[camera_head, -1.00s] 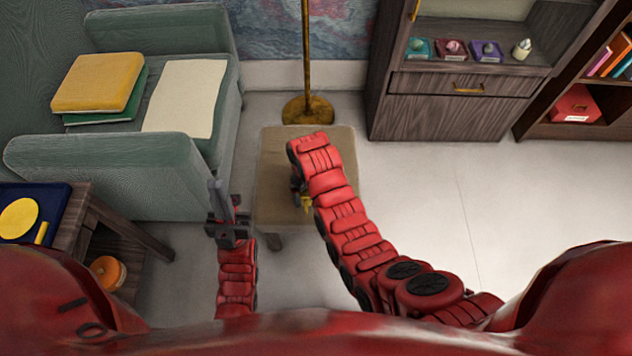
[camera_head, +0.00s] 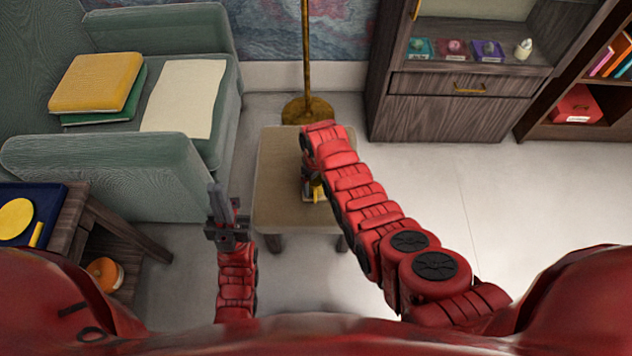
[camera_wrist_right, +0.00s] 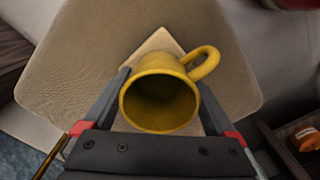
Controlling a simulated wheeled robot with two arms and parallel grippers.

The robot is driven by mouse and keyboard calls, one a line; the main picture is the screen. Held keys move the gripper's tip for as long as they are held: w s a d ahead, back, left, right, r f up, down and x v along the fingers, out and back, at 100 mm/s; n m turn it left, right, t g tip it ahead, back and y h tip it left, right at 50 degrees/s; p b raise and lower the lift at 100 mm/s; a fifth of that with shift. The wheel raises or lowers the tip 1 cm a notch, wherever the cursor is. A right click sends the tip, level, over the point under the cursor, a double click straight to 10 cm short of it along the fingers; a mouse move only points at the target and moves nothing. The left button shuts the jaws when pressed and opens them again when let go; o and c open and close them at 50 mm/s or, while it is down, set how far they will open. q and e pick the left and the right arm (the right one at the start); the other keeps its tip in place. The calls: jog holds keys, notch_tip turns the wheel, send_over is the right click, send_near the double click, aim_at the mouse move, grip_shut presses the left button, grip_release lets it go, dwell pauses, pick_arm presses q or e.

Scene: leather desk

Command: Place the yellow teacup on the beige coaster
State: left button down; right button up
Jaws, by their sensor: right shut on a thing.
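The yellow teacup (camera_wrist_right: 160,103) is in the right wrist view, its open mouth toward the camera and its handle to the upper right. My right gripper (camera_wrist_right: 161,84) is shut on it, with a finger on each side. The beige coaster (camera_wrist_right: 161,41) lies on the small table, and the cup covers much of it. I cannot tell whether the cup touches the coaster. In the head view my right arm hides most of the gripper, and only a bit of yellow teacup (camera_head: 317,189) shows. My left gripper (camera_head: 223,199) is left of the table, apart from the cup; its jaw opening is unclear.
The small beige table (camera_head: 277,165) has bare top on its left side. A brass lamp stand (camera_head: 307,108) rises behind it. A green sofa (camera_head: 160,175) stands to the left and a dark cabinet (camera_head: 440,115) at the back right. Floor at right is clear.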

jog(key=o, duration=1.4)
jog(key=shift+c, duration=0.2)
